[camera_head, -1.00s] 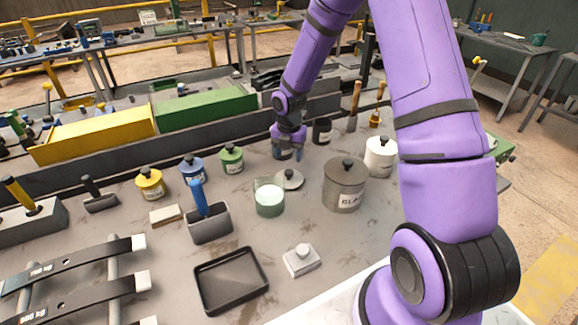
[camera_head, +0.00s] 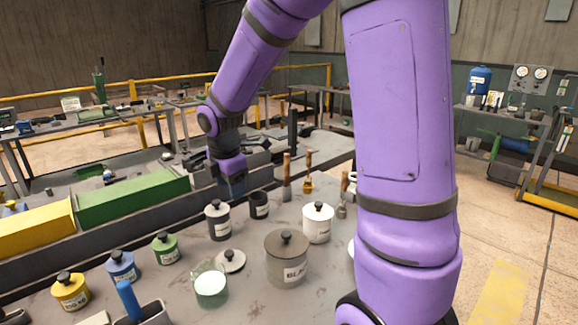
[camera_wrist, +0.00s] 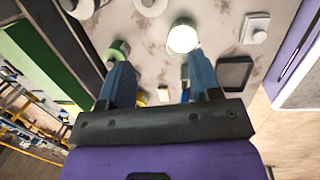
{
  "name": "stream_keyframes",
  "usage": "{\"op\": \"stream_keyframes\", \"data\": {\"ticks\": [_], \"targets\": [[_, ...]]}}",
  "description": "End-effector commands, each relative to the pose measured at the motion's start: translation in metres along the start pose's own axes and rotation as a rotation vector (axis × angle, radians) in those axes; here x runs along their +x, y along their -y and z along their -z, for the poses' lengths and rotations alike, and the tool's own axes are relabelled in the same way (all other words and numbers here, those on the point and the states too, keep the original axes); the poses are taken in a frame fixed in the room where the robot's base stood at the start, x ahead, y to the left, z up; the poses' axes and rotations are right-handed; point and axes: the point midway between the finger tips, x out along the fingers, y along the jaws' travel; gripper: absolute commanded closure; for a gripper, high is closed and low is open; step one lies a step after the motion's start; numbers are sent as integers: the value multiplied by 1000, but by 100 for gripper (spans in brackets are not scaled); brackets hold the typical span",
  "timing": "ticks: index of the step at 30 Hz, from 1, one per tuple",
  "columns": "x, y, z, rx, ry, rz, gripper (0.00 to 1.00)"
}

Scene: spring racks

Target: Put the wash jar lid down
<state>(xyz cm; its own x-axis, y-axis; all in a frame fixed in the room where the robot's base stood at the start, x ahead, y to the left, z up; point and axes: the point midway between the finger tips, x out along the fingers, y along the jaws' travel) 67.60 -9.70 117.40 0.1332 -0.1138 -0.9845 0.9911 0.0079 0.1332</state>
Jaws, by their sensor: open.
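A loose grey lid (camera_head: 231,261) with a dark knob lies on the bench beside an open glass jar (camera_head: 211,288) of pale green liquid. The glass jar also shows in the wrist view (camera_wrist: 183,38). A dark grey jar (camera_head: 219,226) behind them has a black-knobbed lid on it. I cannot read which is the wash jar. My gripper (camera_head: 232,188) is raised behind the dark grey jar, apart from it. In the wrist view its blue fingers (camera_wrist: 162,78) are spread with nothing between them.
A large lidded jar (camera_head: 287,262) and a white jar (camera_head: 318,224) stand to the right. Green (camera_head: 166,249), blue (camera_head: 123,267) and yellow (camera_head: 70,291) jars stand to the left. A green bin (camera_head: 135,200) is at the back. A black tray (camera_wrist: 236,73) shows in the wrist view.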

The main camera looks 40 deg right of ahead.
Motion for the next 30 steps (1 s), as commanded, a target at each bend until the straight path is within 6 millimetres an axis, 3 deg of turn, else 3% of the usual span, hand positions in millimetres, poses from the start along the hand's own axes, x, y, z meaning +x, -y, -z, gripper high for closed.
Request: {"op": "stream_keyframes", "data": {"ticks": [1,6,15,24,30], "targets": [[-17,8,0,69,6,-22,42],[-61,39,1,330,5,-73,42],[-123,102,3,791,-60,-155,42],[-162,171,7,1239,-201,-195,42],[-174,208,9,1472,-299,-183,42]]}}
